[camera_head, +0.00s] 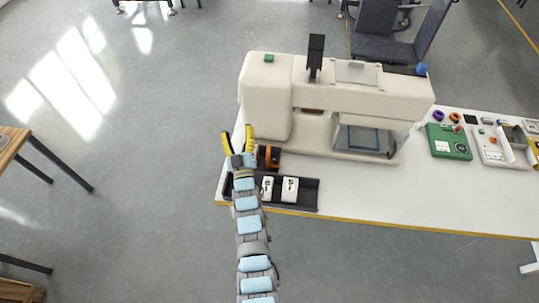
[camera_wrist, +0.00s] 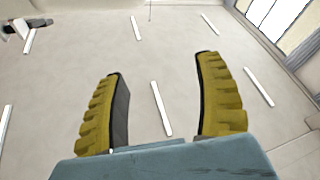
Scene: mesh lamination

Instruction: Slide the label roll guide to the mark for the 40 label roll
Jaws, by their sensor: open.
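My gripper (camera_head: 238,134) is open, its two yellow fingers spread beside the left end of the cream machine (camera_head: 268,95). In the wrist view the gripper (camera_wrist: 160,85) shows nothing between its fingers. An orange and dark part (camera_head: 268,157) sits at the machine's front left, just right of my gripper; I cannot tell whether it is the label roll guide. A black tray (camera_head: 310,196) at the table's front edge holds two white label rolls (camera_head: 268,188), (camera_head: 290,189). My arm covers the tray's left part. No marks for roll sizes are readable.
The white table (camera_head: 370,190) is clear right of the tray. A green box (camera_head: 448,141) and small parts stand farther right. A black upright post (camera_head: 315,58) rises above the machine. The wrist view shows mostly a pale surface with white light strips (camera_wrist: 160,108).

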